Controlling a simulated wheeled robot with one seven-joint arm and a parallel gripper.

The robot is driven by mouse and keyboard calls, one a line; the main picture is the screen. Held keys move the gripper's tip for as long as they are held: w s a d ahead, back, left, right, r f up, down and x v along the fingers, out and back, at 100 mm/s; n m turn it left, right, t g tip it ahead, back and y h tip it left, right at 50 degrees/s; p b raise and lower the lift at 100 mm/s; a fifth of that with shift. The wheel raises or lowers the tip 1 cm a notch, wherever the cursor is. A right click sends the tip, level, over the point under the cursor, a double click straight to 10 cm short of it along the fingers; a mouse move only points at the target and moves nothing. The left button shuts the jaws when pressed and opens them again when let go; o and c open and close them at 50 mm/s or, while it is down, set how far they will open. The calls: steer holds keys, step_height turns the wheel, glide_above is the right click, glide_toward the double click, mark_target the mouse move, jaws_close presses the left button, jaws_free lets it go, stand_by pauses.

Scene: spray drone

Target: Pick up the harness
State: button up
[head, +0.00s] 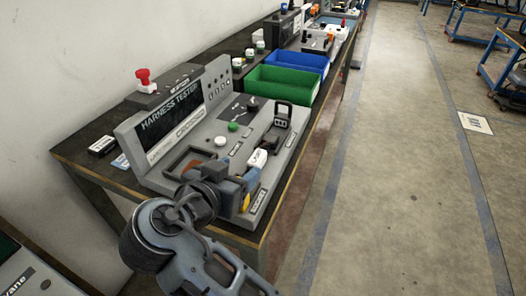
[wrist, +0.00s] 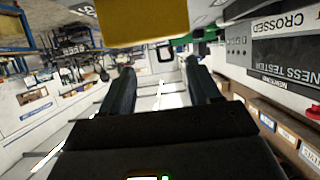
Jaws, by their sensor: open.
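The grey harness tester (head: 168,122) stands on the bench in the head view, its panel reading "HARNESS TESTER". It also shows in the wrist view (wrist: 285,50), turned over, at the right. I cannot clearly make out a harness. A white connector-like piece (head: 257,158) sits on the tester's deck beside my gripper. My gripper (wrist: 160,68) is open, with nothing seen between its two dark fingers. In the head view my arm's end covers the front of the tester's deck. A blurred yellow block (wrist: 140,20) fills the top of the wrist view, close to the camera.
Behind the tester on the dark bench (head: 75,155) are a green bin (head: 282,84) and a blue bin (head: 297,64). A red button (head: 143,76) rises at the tester's back. Small boxes (head: 103,145) lie left of it.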

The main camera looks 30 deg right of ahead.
mark_target(257, 157)
steer(key=x, duration=0.2)
steer(key=shift+w+d, duration=0.15)
steer(key=shift+d, duration=0.15)
steer(key=shift+f+p+x, duration=0.15)
steer(key=shift+p+x, duration=0.3)
steer(key=shift+x, duration=0.95)
steer(key=shift+f+p+x, duration=0.15)
steer(key=shift+p+x, duration=0.3)
steer(key=shift+x, duration=0.9)
steer(key=shift+a, duration=0.1)
steer(key=shift+c, duration=0.3)
jaws_close()
